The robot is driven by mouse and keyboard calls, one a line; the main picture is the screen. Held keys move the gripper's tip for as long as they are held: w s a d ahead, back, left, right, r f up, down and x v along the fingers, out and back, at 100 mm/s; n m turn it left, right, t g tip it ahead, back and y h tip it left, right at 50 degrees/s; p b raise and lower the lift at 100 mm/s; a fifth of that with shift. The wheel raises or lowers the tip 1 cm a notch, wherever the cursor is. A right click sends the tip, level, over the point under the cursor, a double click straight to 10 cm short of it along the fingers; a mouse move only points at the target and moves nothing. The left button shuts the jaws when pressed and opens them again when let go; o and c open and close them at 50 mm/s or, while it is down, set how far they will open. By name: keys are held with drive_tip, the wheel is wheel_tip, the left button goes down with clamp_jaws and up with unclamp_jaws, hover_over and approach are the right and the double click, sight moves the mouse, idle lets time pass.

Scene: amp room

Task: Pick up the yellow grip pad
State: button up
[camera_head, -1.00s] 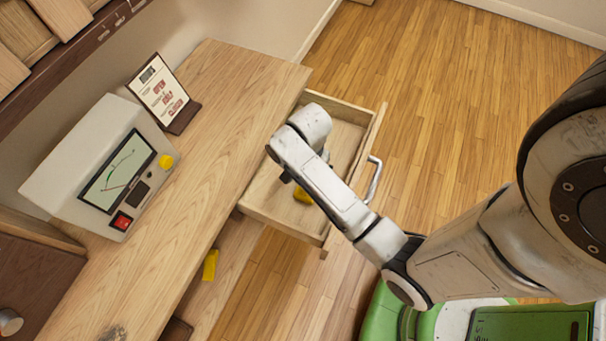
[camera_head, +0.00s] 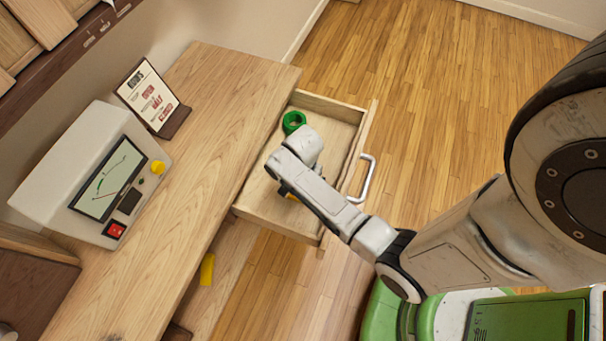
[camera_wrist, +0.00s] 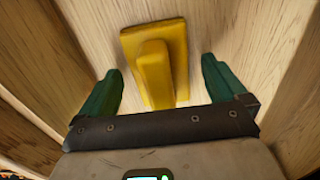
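The yellow grip pad (camera_wrist: 156,72) lies on the drawer floor in the wrist view, a flat plate with a raised block on it. My gripper (camera_wrist: 160,88) is open, with one green finger on each side of the pad. Gaps show between the pad and both fingers. In the head view my arm's end is low over the open drawer (camera_head: 262,207) and hides most of the pad; only a small bit of yellow (camera_head: 292,198) shows beneath it.
A green ring-shaped object (camera_head: 293,122) lies in the drawer's far corner. The drawer has raised walls and a metal handle (camera_head: 367,178). A meter box (camera_head: 92,178) and a sign stand (camera_head: 152,98) are on the desk (camera_head: 215,110). Another yellow piece (camera_head: 207,269) is below the desk edge.

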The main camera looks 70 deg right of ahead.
drive_tip(key=c, duration=1.1)
wheel_tip(320, 180, up, 10)
drive_tip(key=shift+p, duration=0.3)
